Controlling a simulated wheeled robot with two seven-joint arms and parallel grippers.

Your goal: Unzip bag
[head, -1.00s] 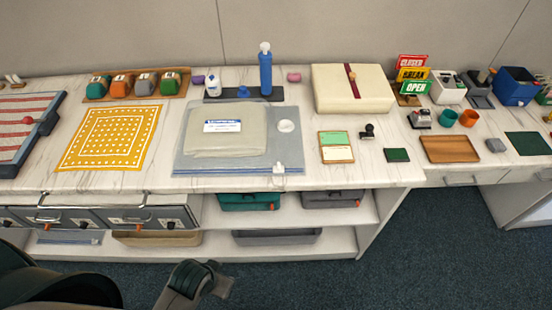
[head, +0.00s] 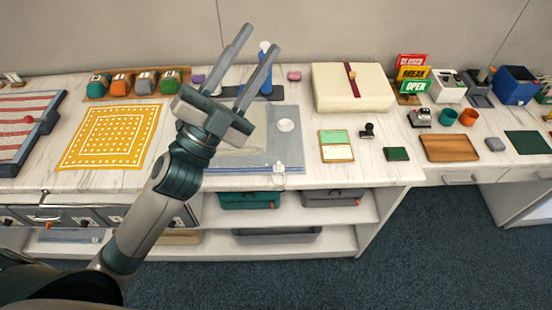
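A flat clear blue-grey zip bag (head: 290,150) lies on the marble counter, with a folded pale item (head: 242,155) and a white round piece (head: 286,125) showing on or in it. A small white zip slider (head: 279,170) sits at the bag's front edge, right of its middle. My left gripper (head: 257,36) is raised over the bag's left part and the back of the counter. Its two long fingers are apart, empty and pointing up and away. It hides much of the folded item and its label. My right gripper is not in view.
A yellow patterned cloth (head: 110,136) lies left of the bag. A blue bottle (head: 266,75), partly hidden, stands behind it. A cream box (head: 352,88), cards (head: 336,146) and a green pad (head: 397,154) are to the right. Drawers and shelves lie below the counter.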

